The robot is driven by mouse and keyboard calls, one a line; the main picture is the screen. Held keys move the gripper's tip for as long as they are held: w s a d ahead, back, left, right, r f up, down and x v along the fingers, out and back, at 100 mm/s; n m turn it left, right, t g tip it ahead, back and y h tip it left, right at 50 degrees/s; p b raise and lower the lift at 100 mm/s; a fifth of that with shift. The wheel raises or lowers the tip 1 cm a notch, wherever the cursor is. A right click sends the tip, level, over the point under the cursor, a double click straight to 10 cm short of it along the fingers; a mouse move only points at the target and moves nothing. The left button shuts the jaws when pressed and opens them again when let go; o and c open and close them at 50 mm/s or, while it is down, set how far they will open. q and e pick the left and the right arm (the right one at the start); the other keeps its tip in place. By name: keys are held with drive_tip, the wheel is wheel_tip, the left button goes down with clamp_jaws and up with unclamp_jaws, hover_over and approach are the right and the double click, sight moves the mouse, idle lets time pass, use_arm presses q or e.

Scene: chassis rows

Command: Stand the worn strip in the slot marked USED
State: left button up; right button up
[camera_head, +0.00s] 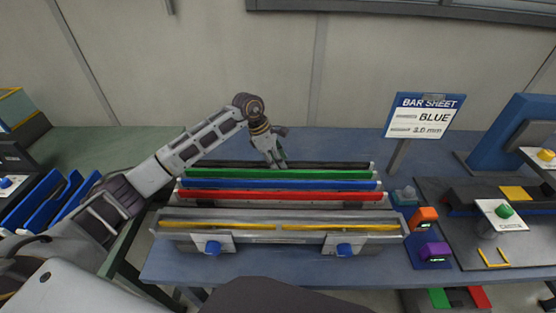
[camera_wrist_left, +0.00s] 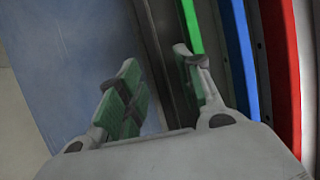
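Long strips lie in parallel rows on the blue table: a black one (camera_head: 325,164) at the back, then green (camera_head: 330,174), blue (camera_head: 330,184) and red (camera_head: 330,196). I cannot tell which is the worn strip, and no USED mark is legible. My left gripper (camera_head: 275,162) is low at the back rows, near the middle of their length. In the left wrist view, its green-padded fingers (camera_wrist_left: 163,85) are apart, with a dark rail or strip running between or beyond them. The green strip (camera_wrist_left: 190,25) passes just behind the right finger there. My right gripper is not in view.
A front fixture (camera_head: 190,225) has yellow bars and two blue knobs. A sign (camera_head: 424,116) reads BAR SHEET, BLUE, 3.0 mm. Orange (camera_head: 424,216) and purple (camera_head: 435,250) devices stand at the right. Blue racks (camera_head: 45,192) stand at the left. Free blue tabletop shows right of the rows.

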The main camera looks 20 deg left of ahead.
use_arm(q)
drive_tip(key=shift+v, duration=4)
wheel_tip(320, 180, up, 11)
drive_tip(key=p, duration=1.1)
drive_tip(key=shift+r+p, duration=0.6)
